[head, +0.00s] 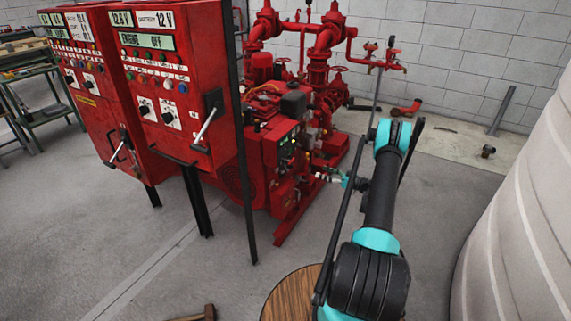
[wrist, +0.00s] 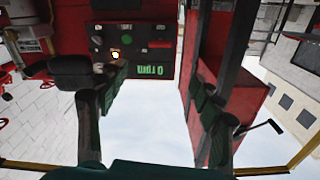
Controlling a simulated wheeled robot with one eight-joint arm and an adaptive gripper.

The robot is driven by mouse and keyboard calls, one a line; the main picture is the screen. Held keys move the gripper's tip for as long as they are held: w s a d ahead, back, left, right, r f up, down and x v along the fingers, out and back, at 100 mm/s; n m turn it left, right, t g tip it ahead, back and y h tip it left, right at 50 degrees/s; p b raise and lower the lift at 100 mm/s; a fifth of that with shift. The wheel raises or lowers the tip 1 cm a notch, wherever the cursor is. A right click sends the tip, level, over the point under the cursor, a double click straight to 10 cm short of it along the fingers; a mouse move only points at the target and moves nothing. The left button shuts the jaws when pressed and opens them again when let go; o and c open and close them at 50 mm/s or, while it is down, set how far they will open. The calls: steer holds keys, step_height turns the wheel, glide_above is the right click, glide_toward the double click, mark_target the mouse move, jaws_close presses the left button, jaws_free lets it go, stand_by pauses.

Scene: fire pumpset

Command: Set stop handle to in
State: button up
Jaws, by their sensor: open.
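The red engine pumpset (head: 268,160) stands in the middle of the head view, with a small control panel (head: 287,148) on its near side. The wrist view looks at this panel (wrist: 148,62) upside down; it has a green display and an orange light. I cannot pick out the stop handle for certain in either view. My gripper (wrist: 155,108) has its two dark fingers wide apart and nothing between them. In the head view my gripper (head: 330,178) is small, beside the right side of the engine, partly hidden by the arm.
Two red control cabinets (head: 172,85) with lever handles (head: 208,126) stand at the left. A dark post (head: 243,190) stands between the near cabinet and the engine. A pale ribbed tank (head: 520,235) is at the right. A round wooden top (head: 290,295) is at the bottom.

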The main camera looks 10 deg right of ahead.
mark_target(292, 161)
steer(key=x, duration=1.7)
steer(key=shift+w+a, duration=0.1)
steer(key=shift+a, duration=0.05)
